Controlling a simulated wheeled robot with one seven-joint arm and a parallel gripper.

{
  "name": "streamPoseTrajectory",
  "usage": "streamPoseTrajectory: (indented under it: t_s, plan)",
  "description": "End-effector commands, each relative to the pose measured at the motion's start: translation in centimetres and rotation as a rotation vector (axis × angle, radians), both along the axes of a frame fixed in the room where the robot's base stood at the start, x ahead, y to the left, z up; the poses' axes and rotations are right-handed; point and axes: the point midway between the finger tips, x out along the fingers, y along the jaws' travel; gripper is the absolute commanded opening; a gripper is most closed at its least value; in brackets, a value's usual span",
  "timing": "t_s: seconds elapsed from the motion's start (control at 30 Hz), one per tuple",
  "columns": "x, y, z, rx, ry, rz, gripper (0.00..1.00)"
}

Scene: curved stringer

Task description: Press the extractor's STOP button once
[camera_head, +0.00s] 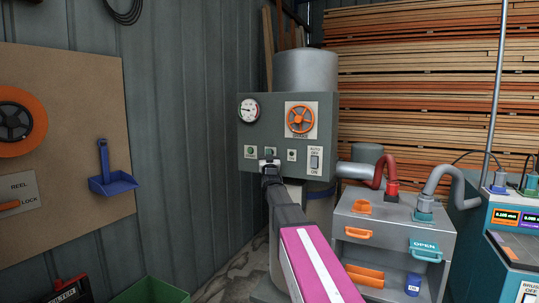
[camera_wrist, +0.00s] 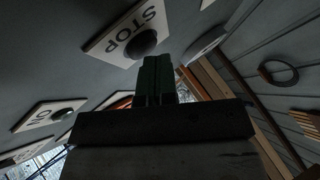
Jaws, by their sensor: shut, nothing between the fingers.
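The extractor's grey control panel (camera_head: 275,180) faces me with a row of small buttons. The STOP button (camera_wrist: 141,43) is dark and round on a white plate, with its lettering upside down in the wrist view. In the head view it seems to be the middle button (camera_head: 271,149), its label hidden behind my gripper. My gripper (camera_head: 268,163) is shut and empty, pointing at the panel. In the wrist view its dark fingertips (camera_wrist: 157,60) are just beside the STOP button's edge. I cannot tell whether they touch it.
A second labelled button (camera_wrist: 62,113) sits beside STOP. The panel also carries a gauge (camera_head: 249,110), an orange wheel (camera_head: 300,118) and an AUTO/OFF/ON switch (camera_head: 315,161). A grey cabinet (camera_head: 392,235) with hoses stands to the right.

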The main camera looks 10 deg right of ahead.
Motion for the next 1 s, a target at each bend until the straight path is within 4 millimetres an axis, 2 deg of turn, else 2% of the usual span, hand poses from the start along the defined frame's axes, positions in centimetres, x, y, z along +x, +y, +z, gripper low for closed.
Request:
streamPoseTrajectory:
  t_s: [0.47, 1.0]
  plan:
    - [0.2, -0.1, 0.0, 0.0, 0.001, 0.0, 0.0]
    - [-1.2, 0.9, 0.0, 0.0, 0.0, 0.0, 0.0]
